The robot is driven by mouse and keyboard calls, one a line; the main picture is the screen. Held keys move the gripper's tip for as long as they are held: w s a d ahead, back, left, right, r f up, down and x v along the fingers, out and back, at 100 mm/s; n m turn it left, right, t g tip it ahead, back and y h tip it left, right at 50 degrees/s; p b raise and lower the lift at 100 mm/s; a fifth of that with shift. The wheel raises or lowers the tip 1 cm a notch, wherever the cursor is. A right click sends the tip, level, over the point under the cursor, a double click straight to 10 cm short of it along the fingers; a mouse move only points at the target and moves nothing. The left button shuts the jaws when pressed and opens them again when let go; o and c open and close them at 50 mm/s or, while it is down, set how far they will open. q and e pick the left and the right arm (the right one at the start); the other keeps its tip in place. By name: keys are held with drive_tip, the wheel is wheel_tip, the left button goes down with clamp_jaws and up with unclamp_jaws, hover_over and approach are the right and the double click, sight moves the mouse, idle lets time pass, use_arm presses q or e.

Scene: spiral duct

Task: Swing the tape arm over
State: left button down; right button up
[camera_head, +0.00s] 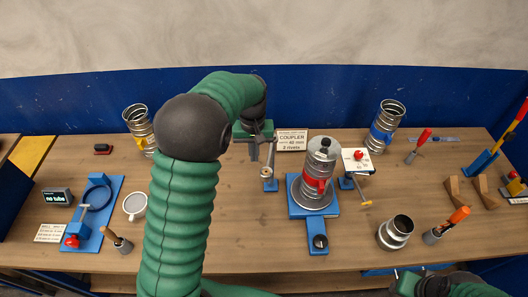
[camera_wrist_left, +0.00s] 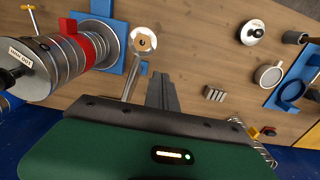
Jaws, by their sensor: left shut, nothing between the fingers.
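The tape arm (camera_head: 269,172) appears as a slim metal post with a round head on a small blue foot, left of the duct stand. In the left wrist view a metal rod with a ringed head (camera_wrist_left: 142,40) looks like the same arm. My left gripper (camera_head: 262,152) is shut and empty, just above and behind it. Its dark fingers (camera_wrist_left: 162,88) show beside the rod in the wrist view; I cannot tell whether they touch it. A spiral duct (camera_head: 318,175) with a red band stands upright on the blue stand (camera_head: 317,235). My right gripper (camera_head: 432,286) is partly cut off at the bottom edge.
A COUPLER sign (camera_head: 292,140) stands behind the tape arm. A white plate with a red knob (camera_head: 357,160) is right of the duct. Loose metal ducts (camera_head: 387,125) (camera_head: 396,232) and tool holders stand further right. A blue fixture (camera_head: 97,200) and a white cup (camera_head: 134,206) are at left.

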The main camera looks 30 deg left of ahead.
use_arm(q)
drive_tip(key=shift+a+f+b, duration=0.15)
drive_tip(key=shift+f+b, duration=0.15)
drive_tip(key=shift+f, duration=0.25)
drive_tip(key=shift+a+f+b, duration=0.15)
drive_tip(key=shift+f+b, duration=0.15)
drive_tip(key=shift+f, duration=0.25)
drive_tip(key=shift+d+f, duration=0.15)
drive_tip(key=w+d+p, duration=0.1)
drive_tip(key=w+d, duration=0.1)
drive_tip(key=d, duration=0.4)
drive_tip(key=shift+w+p, duration=0.2)
drive_tip(key=shift+p, duration=0.15)
idle(0.7)
drive_tip(key=shift+d, duration=0.1)
idle(0.4)
